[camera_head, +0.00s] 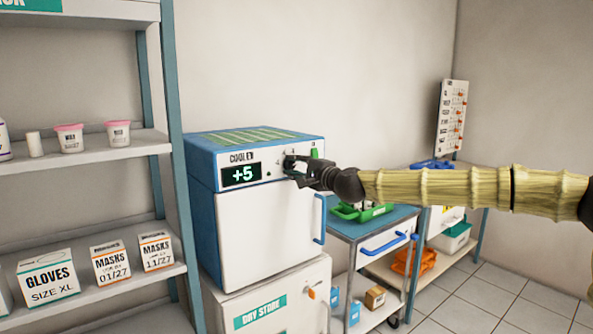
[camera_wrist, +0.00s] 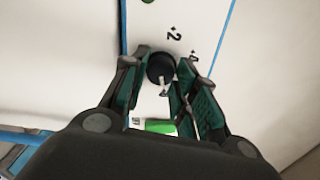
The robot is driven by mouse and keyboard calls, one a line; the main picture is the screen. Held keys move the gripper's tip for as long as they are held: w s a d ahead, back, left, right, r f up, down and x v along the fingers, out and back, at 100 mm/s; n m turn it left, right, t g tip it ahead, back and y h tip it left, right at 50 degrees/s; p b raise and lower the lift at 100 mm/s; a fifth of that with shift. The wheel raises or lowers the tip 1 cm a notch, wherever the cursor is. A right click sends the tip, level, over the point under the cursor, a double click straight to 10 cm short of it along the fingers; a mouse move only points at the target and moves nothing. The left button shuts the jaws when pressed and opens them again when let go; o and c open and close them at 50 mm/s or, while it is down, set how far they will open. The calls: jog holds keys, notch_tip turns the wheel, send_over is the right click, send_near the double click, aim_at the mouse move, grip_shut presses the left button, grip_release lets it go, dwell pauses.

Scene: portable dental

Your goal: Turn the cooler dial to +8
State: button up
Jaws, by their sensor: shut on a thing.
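The cooler (camera_head: 262,235) is a white box with blue sides, and its dark display (camera_head: 241,174) reads +5. My gripper (camera_head: 295,170) is at the upper right of its front panel and mostly covers the dial there. In the wrist view, the round black dial (camera_wrist: 160,66) with a pale pointer sits between the two fingers of my gripper (camera_wrist: 162,72), which is shut on it. The marks +2 and +4 show beside the dial. The other marks are hidden or out of view. A green part (camera_wrist: 160,127) shows near the dial; it also appears in the head view (camera_head: 314,153).
The cooler stands on a white dry store cabinet (camera_head: 285,290). A shelf unit (camera_head: 90,160) with boxes and tubs is close on the left. A blue-topped trolley (camera_head: 345,228) with a green tray (camera_head: 362,213) stands at right, below my arm.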

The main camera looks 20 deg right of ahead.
jog(key=shift+d+r, duration=0.1)
jog(key=shift+d, duration=0.05)
jog(key=o, duration=1)
jog(key=shift+d, duration=0.1)
jog(key=shift+a, duration=0.2)
jog(key=v, duration=1.2)
jog(key=shift+w, duration=0.1)
